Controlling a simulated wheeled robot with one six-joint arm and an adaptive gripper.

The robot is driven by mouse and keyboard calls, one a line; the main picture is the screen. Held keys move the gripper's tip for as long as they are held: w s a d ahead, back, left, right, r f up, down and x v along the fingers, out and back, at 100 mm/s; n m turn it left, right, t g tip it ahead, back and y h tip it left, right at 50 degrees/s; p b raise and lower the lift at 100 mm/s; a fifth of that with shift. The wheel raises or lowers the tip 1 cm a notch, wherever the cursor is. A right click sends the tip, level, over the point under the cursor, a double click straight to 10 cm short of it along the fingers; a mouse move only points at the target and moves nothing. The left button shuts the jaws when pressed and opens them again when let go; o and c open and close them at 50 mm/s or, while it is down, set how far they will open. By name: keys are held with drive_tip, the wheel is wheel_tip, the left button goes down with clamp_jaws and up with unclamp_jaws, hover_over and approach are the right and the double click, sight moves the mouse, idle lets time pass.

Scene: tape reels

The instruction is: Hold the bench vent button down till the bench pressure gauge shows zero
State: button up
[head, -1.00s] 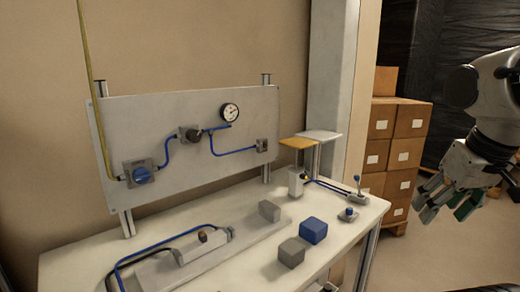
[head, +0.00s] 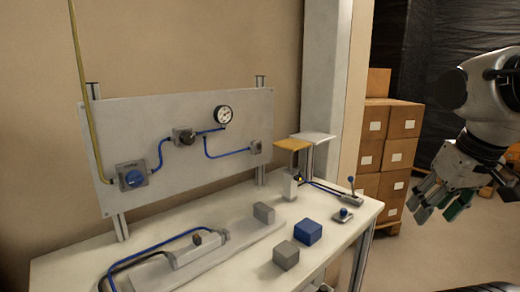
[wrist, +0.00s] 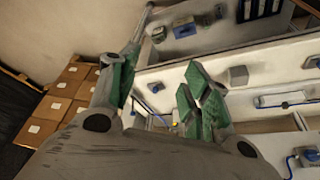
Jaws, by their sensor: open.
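The round white pressure gauge (head: 223,114) is at the upper right of the upright panel (head: 110,120) behind the bench; its needle is too small to read. A grey block (head: 256,147) ends the blue tube at the panel's right. A small button-like part with a blue top (head: 344,212) sits on a grey base at the bench's right edge. No label tells which part is the vent button. My gripper (head: 437,202) is open and empty, in the air right of the bench, apart from everything; its green-padded fingers show in the wrist view (wrist: 160,88).
A lever valve (head: 351,190) and a small cylinder (head: 290,187) under an orange plate (head: 292,144) stand near the bench's right end. A blue block (head: 308,231) and a grey block (head: 286,255) lie in front. Stacked cartons (head: 400,135) stand behind, to the right.

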clamp_jaws()
idle(1.2)
